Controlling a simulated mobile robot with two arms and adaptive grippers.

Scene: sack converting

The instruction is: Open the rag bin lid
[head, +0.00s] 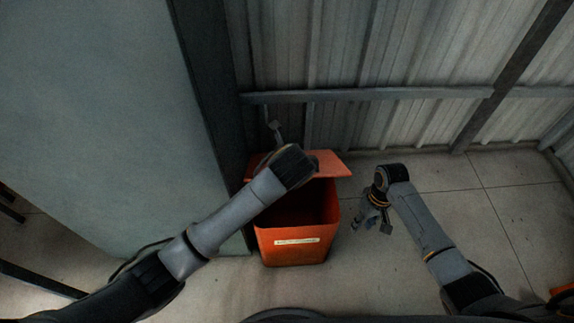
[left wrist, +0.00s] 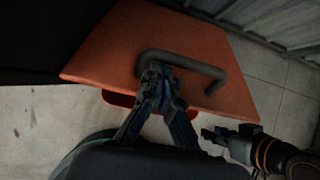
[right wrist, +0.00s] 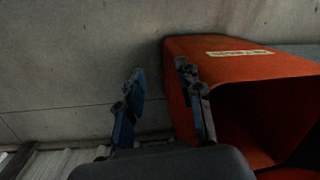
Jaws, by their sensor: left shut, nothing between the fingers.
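The orange rag bin (head: 291,253) stands on the floor against the corrugated wall, with a pale label on its front. Its orange lid (head: 333,166) is raised at the back, so the dark inside shows in the head view. In the left wrist view the lid (left wrist: 205,55) has a dark bar handle (left wrist: 190,61). My left gripper (left wrist: 157,72) is shut at the handle's near end, with nothing gripped; whether it touches the handle is unclear. In the head view my left wrist hides part of the lid. My right gripper (head: 372,220) is open and empty, right of the bin (right wrist: 240,62).
A grey-green panel (head: 100,110) with a dark post (head: 205,90) stands close on the bin's left. A metal rail (head: 370,95) crosses the corrugated wall. The tiled floor (head: 500,200) right of the bin is mostly clear. A small orange thing shows at the lower right edge.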

